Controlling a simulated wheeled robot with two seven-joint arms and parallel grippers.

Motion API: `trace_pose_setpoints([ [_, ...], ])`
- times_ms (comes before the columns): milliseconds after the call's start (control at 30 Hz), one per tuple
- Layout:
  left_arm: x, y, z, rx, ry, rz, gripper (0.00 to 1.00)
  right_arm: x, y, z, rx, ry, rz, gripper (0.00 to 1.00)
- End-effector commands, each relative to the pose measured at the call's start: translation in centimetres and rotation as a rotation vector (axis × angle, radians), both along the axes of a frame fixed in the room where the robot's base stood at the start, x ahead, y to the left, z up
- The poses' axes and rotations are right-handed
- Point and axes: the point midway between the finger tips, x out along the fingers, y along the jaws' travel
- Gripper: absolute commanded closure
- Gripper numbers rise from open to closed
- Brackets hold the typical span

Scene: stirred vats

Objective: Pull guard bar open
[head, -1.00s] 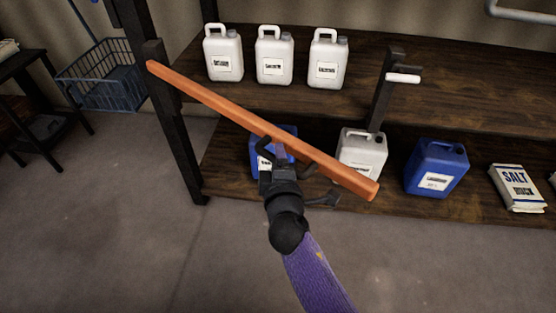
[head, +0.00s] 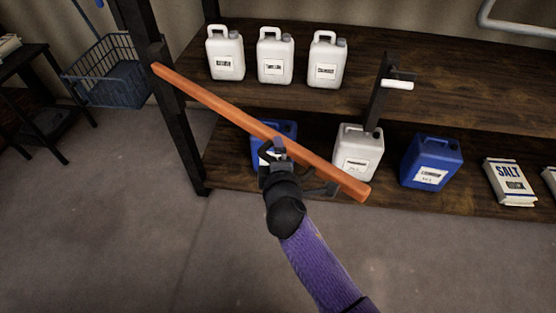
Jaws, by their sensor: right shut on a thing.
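The orange guard bar (head: 210,101) slants across the front of the shelf unit. Its left end meets the dark upright post (head: 174,120). Its right end is free and hangs out in front of the lower shelf, over the floor side. My right gripper (head: 279,148) is shut on the guard bar, a little right of its middle. The fingertips are partly hidden by the bar and the wrist. A dark bracket post with a white piece (head: 398,85) stands on the right, apart from the bar's free end. My left gripper is not in view.
Several white jugs (head: 276,57) stand on the upper shelf. A white jug (head: 358,152), blue jugs (head: 432,160) and a salt bag (head: 510,182) stand on the lower shelf. A blue wire basket (head: 108,72) is at left. The floor (head: 110,215) in front is clear.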

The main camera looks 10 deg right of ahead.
Motion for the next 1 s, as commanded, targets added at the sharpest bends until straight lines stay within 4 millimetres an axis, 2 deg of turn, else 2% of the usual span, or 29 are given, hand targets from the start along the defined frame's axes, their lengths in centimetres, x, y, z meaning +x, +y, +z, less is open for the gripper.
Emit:
trace_pose_setpoints([
  [33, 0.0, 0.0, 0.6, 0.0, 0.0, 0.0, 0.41, -0.1, -0.1, 1.2, -0.005, -0.022, -0.001, 0.39],
  [67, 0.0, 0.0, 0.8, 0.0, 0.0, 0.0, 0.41, -0.4, -0.1, 1.3, -0.005, -0.022, -0.001, 0.39],
  [533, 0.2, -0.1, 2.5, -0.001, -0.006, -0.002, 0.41, -5.2, -0.1, 1.3, -0.003, -0.009, -0.003, 0.39],
  [1000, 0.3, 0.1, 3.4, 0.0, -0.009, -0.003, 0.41, -9.9, -0.1, 1.6, -0.003, -0.005, -0.003, 0.39],
])
